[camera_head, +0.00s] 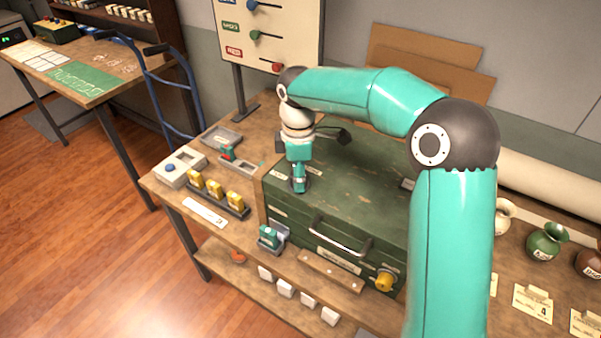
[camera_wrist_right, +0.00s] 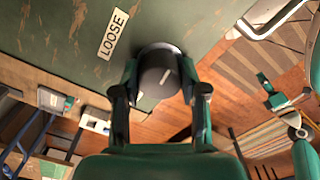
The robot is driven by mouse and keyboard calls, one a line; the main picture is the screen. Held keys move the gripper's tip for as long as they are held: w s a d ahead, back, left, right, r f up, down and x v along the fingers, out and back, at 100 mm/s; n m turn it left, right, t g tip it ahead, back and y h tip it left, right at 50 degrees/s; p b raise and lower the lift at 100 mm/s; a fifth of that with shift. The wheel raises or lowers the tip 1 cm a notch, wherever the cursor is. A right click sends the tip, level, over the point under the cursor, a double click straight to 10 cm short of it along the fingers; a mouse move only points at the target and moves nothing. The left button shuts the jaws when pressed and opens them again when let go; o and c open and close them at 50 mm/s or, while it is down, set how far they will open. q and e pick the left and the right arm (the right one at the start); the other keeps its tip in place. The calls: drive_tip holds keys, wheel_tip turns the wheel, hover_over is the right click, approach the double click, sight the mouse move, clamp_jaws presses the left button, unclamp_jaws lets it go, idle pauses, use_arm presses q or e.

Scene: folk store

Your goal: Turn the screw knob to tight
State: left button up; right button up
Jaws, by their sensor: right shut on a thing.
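The screw knob (camera_wrist_right: 152,62) is a dark round knob with a pale line on its face, on the top of the green box (camera_head: 350,190). In the wrist view its line slants to the upper right. A white label reading LOOSE (camera_wrist_right: 113,35) lies to its upper left. No label reading TIGHT is legible. My right gripper (camera_head: 299,188) points down at the left end of the box top and hides the knob in the head view. In the wrist view its fingers (camera_wrist_right: 160,88) are shut on opposite sides of the knob. My left gripper is out of view.
The box has a metal handle (camera_head: 340,240) and a yellow knob (camera_head: 385,281) on its front. A rack of yellow pieces (camera_head: 215,194) and a grey tray (camera_head: 221,137) are on the bench to the left. Vases, including a green one (camera_head: 546,241), stand at the right.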

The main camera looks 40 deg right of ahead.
drive_tip(key=m, duration=0.4)
drive_tip(key=shift+w+r+m, duration=0.15)
drive_tip(key=shift+w+m, duration=0.05)
drive_tip(key=shift+m, duration=0.1)
drive_tip(key=m, duration=1.4)
drive_tip(key=shift+m, duration=0.3)
drive_tip(key=m+b, duration=0.1)
drive_tip(key=m, duration=0.3)
drive_tip(key=shift+d, duration=0.1)
drive_tip(key=m, duration=0.9)
drive_tip(key=shift+m+b, duration=0.3)
drive_tip(key=shift+b, duration=0.05)
drive_tip(key=m, duration=0.4)
drive_tip(key=shift+m, duration=0.4)
